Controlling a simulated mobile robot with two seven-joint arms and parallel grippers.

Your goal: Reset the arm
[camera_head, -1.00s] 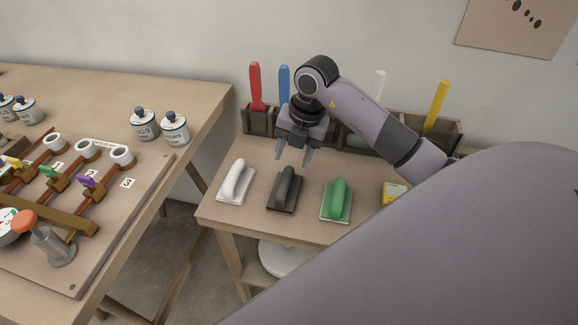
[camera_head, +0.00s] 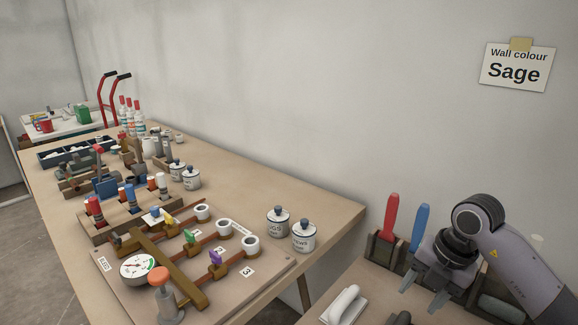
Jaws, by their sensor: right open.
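My right gripper (camera_head: 424,294) is at the lower right, over the small side table. Its two fingers point down and stand apart, with nothing between them. A white trowel-like float (camera_head: 343,305) lies on the side table to the left of the gripper. A dark float (camera_head: 400,318) shows only in part at the bottom edge, below the gripper. My left gripper is not in view.
A red-handled tool (camera_head: 391,213) and a blue-handled tool (camera_head: 420,226) stand in a rack close by the gripper. The long bench (camera_head: 335,205) holds a valve board (camera_head: 115,285), lidded jars (camera_head: 304,236) and several bottles. A "Sage" sign (camera_head: 517,68) hangs on the wall.

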